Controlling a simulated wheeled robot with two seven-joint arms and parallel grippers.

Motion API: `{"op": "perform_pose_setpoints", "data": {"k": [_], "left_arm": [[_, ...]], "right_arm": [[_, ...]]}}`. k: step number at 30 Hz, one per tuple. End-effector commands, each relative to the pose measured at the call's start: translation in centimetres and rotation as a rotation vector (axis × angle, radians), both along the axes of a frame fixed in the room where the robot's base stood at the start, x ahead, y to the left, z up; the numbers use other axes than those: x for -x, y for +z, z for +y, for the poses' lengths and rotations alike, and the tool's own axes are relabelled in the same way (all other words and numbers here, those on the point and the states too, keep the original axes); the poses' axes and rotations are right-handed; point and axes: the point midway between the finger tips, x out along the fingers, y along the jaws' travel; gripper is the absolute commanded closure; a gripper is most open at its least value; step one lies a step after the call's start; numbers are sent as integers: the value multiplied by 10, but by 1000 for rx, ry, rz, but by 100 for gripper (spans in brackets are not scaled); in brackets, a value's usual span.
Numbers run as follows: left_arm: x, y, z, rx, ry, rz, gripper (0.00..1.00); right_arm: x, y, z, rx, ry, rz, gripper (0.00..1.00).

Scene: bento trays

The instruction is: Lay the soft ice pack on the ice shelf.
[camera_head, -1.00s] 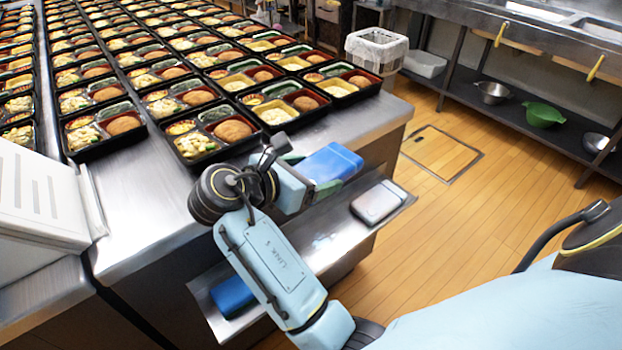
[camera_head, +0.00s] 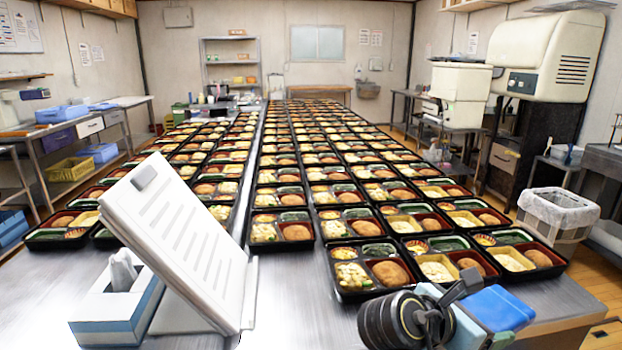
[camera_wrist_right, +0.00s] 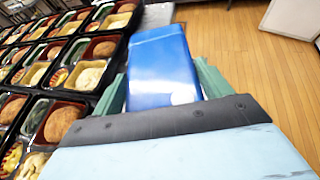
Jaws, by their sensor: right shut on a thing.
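My right gripper (camera_head: 478,318) is at the bottom right of the head view, by the near right corner of the counter. It is shut on a blue pack (camera_head: 503,306) with a smooth surface. In the right wrist view the blue pack (camera_wrist_right: 163,70) sticks out between the two green fingers of the right gripper (camera_wrist_right: 165,90). I cannot tell from its look whether this pack is soft. The ice shelf is out of view now. My left gripper is not in view.
Rows of filled bento trays (camera_head: 372,270) cover the counter (camera_head: 300,305) close to the right gripper. A white slanted panel (camera_head: 185,240) and a tissue box (camera_head: 115,305) stand at the front left. A lined bin (camera_head: 558,212) stands at the right.

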Motion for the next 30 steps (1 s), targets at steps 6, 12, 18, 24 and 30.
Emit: {"op": "perform_pose_setpoints", "data": {"k": [6,12,18,24,30], "left_arm": [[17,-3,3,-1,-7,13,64],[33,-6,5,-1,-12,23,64],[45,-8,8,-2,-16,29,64],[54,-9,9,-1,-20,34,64],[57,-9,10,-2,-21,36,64]], "right_arm": [[-25,12,-4,14,341,-2,55],[-31,10,18,16,680,2,55],[-18,-4,48,9,971,5,55],[2,-17,69,3,1152,3,55],[9,-20,77,7,1216,-2,55]]}}
